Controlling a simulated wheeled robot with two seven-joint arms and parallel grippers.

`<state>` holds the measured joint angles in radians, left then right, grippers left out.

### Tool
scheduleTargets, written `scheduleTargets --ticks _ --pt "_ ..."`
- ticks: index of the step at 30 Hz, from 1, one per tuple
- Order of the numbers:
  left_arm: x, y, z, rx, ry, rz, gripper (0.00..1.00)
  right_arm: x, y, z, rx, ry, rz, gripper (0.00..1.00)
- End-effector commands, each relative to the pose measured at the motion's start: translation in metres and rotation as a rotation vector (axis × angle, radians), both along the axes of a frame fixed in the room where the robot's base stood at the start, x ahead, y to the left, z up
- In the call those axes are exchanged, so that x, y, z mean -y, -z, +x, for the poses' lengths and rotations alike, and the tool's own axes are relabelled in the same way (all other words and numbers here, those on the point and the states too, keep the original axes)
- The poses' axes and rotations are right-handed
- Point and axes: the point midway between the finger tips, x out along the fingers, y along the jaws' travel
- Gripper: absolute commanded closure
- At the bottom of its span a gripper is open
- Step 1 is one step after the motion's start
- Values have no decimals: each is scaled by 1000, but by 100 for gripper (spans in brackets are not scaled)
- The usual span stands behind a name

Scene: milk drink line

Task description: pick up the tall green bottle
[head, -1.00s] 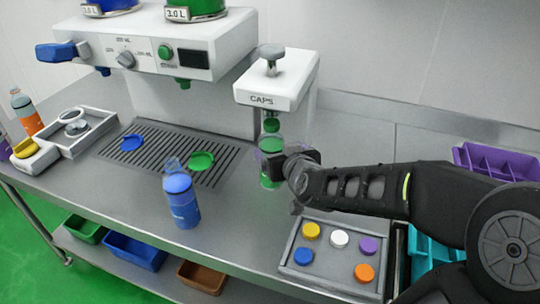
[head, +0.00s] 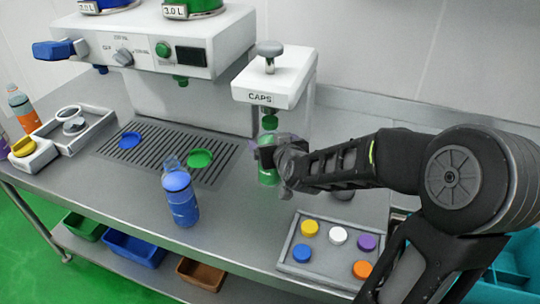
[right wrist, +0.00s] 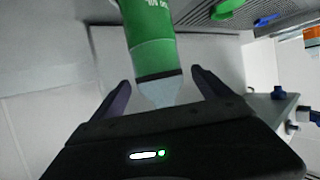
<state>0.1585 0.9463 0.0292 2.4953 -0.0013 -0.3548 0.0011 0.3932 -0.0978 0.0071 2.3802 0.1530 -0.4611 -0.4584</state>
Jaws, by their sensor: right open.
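The tall green bottle (head: 268,176) stands upright under the cap press marked CAPS, at the centre of the head view. My right gripper (head: 268,155) is at the bottle, open, and covers part of it. In the right wrist view the green bottle (right wrist: 150,45) comes down from the top. Its pale, narrower end lies between the two spread fingers of the right gripper (right wrist: 161,80), with a visible gap on each side. My left gripper is not in view.
The cap press (head: 275,80) rises just behind the bottle. A blue bottle (head: 182,205) stands to the left, by the drip grate (head: 150,152). A tray (head: 330,237) of coloured caps lies in front to the right, under my arm. An orange bottle (head: 22,108) is far left.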

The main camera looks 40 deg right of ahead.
Motion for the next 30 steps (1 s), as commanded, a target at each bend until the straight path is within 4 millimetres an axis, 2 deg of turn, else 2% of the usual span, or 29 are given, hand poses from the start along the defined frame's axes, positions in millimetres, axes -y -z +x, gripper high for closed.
scheduleTargets --ticks 6,24,30 --pt "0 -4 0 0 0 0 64 7 9 20 -1 0 0 13" --pt "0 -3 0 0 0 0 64 8 9 21 0 0 0 13" --pt "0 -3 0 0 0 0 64 8 9 21 0 1 0 27"
